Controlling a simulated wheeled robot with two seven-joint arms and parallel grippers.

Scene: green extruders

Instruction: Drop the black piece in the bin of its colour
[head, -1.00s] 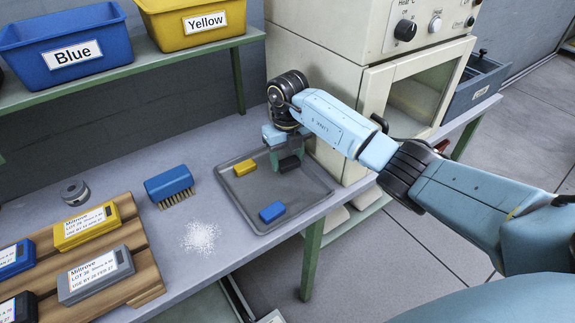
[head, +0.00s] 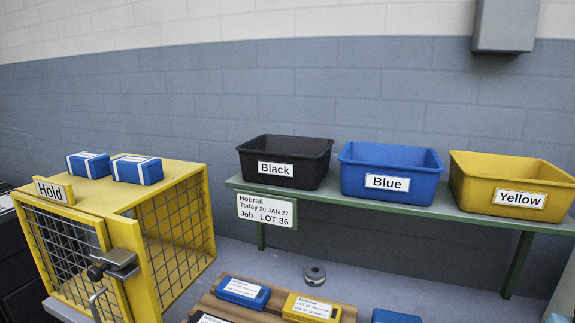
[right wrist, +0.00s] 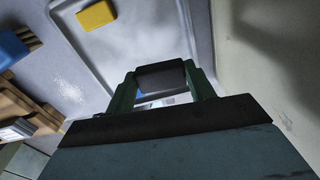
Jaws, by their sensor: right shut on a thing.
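The black piece (right wrist: 160,76) is between the green fingers of my right gripper (right wrist: 163,85) in the right wrist view. The gripper is shut on it, above the grey tray (right wrist: 128,50). The black bin (head: 284,165), labelled Black, stands on the green shelf in the head view, left of the blue bin (head: 390,173) and the yellow bin (head: 511,187). The inside of the black bin is mostly hidden by its front wall. My right gripper is out of the head view. My left gripper shows in neither view.
A yellow Hold cage (head: 130,240) with blue boxes on top stands left of the green shelf (head: 340,202). A wooden rack with labelled packs (head: 243,291) and a grey round thing (head: 315,275) are below. A yellow piece (right wrist: 96,15) lies in the tray.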

